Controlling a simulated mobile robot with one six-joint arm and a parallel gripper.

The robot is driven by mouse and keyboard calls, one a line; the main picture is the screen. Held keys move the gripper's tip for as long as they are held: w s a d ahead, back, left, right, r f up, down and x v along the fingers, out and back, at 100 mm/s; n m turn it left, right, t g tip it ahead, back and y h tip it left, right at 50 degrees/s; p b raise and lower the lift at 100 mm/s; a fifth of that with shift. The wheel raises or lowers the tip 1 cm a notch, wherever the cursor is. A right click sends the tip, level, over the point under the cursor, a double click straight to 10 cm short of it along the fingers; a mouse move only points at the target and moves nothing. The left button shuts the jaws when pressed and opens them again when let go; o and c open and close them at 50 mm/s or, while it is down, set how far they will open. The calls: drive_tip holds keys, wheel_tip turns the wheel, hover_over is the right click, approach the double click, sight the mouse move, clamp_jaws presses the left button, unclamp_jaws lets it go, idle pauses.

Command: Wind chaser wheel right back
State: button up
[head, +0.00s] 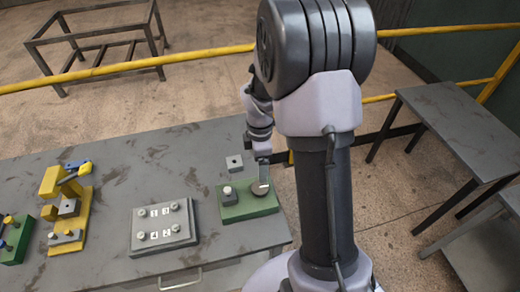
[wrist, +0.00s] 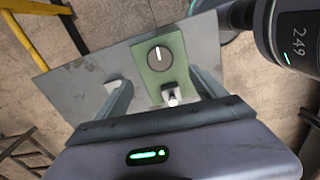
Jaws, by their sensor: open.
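A round grey wheel (head: 259,195) with a white line lies on a green base (head: 240,211) near the right end of the table. The wrist view shows the wheel (wrist: 153,63) face-on, with its white line close to upright in the picture. A pale-topped post (head: 227,190) stands on the same base, left of the wheel. My gripper (wrist: 162,88) is open and points at the base, its fingers spread wide to either side. In the head view the gripper is mostly hidden by my arm, and one finger shows over the wheel.
A small grey block with a hole (head: 234,161) is behind the base. A grey panel (head: 150,243) with knobs and digits sits left of it. A yellow fixture (head: 84,217) and another green fixture (head: 14,252) stand farther left. Bare tabletop (head: 130,165) lies behind them.

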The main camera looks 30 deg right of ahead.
wheel_tip(320, 180, up, 5)
drive_tip(key=shift+f+p, duration=0.15)
drive_tip(key=shift+p, duration=0.2)
